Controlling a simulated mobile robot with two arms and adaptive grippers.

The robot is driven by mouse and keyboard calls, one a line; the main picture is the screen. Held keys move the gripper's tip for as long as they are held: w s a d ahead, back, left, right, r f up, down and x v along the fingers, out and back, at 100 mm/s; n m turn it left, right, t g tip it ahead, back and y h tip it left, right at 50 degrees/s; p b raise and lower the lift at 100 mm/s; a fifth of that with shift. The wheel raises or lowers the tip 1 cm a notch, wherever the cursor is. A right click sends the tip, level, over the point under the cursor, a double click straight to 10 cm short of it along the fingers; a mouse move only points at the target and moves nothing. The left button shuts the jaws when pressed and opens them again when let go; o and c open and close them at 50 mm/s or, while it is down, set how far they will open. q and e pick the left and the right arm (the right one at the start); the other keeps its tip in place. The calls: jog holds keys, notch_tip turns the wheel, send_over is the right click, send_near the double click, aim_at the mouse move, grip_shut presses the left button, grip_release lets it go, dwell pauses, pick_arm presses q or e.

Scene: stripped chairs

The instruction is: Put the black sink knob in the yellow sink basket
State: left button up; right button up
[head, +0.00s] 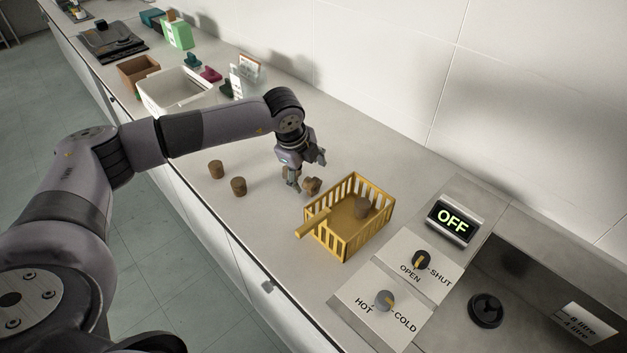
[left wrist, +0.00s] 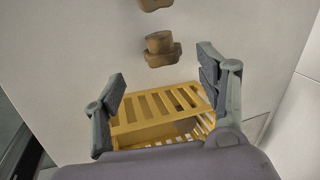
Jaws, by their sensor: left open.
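My left gripper (head: 306,173) is open and empty above the counter, up and left of the basket. In the left wrist view the basket (left wrist: 160,103) lies beyond and between the open fingers (left wrist: 161,68).
A brown piece (head: 312,186) stands near my left gripper; two more (head: 216,169) (head: 238,187) stand further left. A black round item (head: 486,310) lies in the sink. An OFF display (head: 454,221) stands behind the plates. A white bin (head: 176,92) stands farther back.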

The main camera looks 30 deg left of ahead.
aim_at(311, 181)
pick_arm(q)
jog(key=shift+x, duration=0.75)
jog(key=p+x, duration=0.3)
jog(key=x, duration=0.1)
jog(key=shift+w+f, duration=0.2)
jog(key=shift+w, duration=0.05)
jog(key=shift+w+f, duration=0.15)
jog(key=shift+f, duration=0.3)
jog(key=shift+c, duration=0.5)
jog(key=c, duration=1.2)
jog(key=shift+c, duration=0.2)
jog(key=shift+r, duration=0.1)
